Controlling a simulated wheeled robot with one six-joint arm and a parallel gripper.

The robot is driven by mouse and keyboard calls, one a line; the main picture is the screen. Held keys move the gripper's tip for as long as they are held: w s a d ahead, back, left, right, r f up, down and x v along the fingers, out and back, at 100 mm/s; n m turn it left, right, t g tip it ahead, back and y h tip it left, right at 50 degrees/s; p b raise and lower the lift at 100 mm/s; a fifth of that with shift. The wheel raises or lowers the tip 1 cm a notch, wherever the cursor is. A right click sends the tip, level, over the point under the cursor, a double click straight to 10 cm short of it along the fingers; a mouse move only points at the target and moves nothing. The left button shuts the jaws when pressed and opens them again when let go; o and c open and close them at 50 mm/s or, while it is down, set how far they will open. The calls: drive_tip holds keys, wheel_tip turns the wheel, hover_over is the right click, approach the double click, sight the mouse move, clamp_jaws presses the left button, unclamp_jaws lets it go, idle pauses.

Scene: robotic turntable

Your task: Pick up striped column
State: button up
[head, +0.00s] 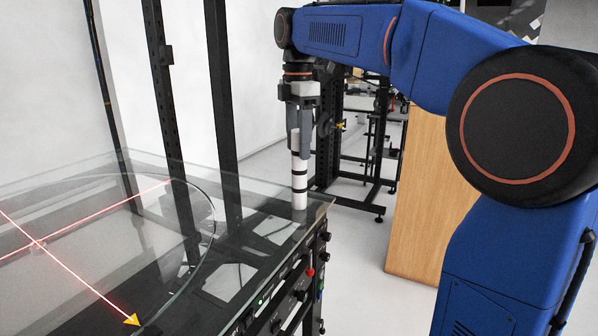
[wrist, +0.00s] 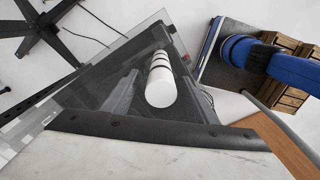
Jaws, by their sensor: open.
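The striped column (head: 299,185), a slim white cylinder with black bands, stands upright on the glass-topped table near its right corner. In the wrist view the column (wrist: 160,84) is seen from above, with its white round end toward the camera. My gripper (head: 300,135) points down directly above it and is open. Its fingers reach down around the column's upper end, and part of that end is hidden by a finger. I cannot tell whether a finger touches it.
Dark upright posts (head: 222,110) stand behind the table. A wooden panel (head: 425,195) is to the right. The table edge is close to the column.

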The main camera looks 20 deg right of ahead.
sight(300, 166)
drive_tip(key=shift+d+f, duration=0.15)
drive_tip(key=shift+f, duration=3.05)
drive_tip(key=c, duration=1.3)
